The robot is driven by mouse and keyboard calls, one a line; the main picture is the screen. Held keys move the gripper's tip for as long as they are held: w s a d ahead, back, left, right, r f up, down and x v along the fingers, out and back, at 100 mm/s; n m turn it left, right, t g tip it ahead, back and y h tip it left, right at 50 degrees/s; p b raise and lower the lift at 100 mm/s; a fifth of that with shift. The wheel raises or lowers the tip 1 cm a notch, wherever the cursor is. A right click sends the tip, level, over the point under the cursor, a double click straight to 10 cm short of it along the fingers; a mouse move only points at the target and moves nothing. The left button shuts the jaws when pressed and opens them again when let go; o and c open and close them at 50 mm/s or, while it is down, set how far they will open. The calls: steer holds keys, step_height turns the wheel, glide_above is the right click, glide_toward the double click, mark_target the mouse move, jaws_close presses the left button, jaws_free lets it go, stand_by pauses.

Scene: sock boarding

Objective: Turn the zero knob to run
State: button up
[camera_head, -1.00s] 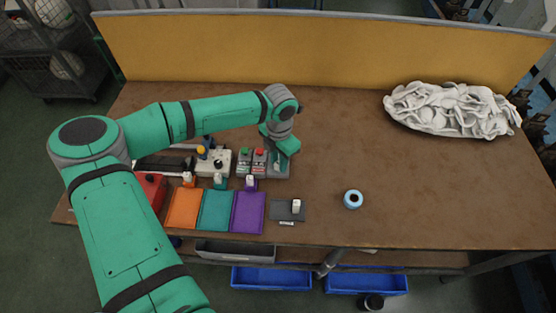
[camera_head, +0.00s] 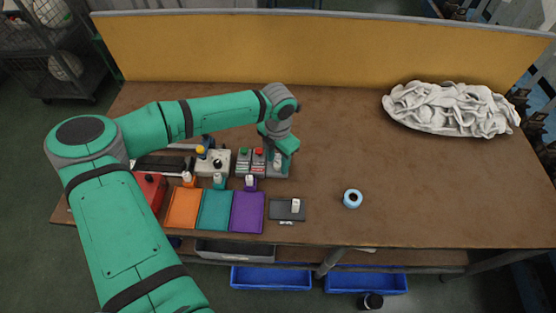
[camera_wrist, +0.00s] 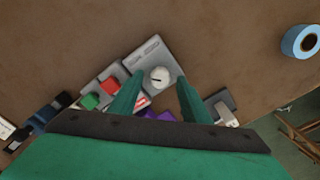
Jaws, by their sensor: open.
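The zero knob is a round white knob (camera_wrist: 159,76) with a dark slot mark, on a grey box (camera_wrist: 150,55). In the wrist view it sits just beyond the gap between my fingertips. My gripper (camera_wrist: 155,84) is open, its two green fingers to either side of the knob in the picture. Whether they touch it I cannot tell. In the head view my gripper (camera_head: 279,157) is over the grey box, and the knob is partly hidden there. The lettering on the box is too small to read.
Boxes with a green button (camera_wrist: 90,101) and a red button (camera_wrist: 110,84) stand close to the left. Orange, teal and purple (camera_head: 247,212) pads lie in front. A blue tape roll (camera_head: 353,198) and a white cloth heap (camera_head: 450,108) lie right. The middle of the table is clear.

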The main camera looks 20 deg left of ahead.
mark_target(278, 164)
step_height(278, 164, up, 11)
steer(key=shift+d+f, duration=0.2)
stand_by(0.3)
steer(key=shift+a, duration=0.1)
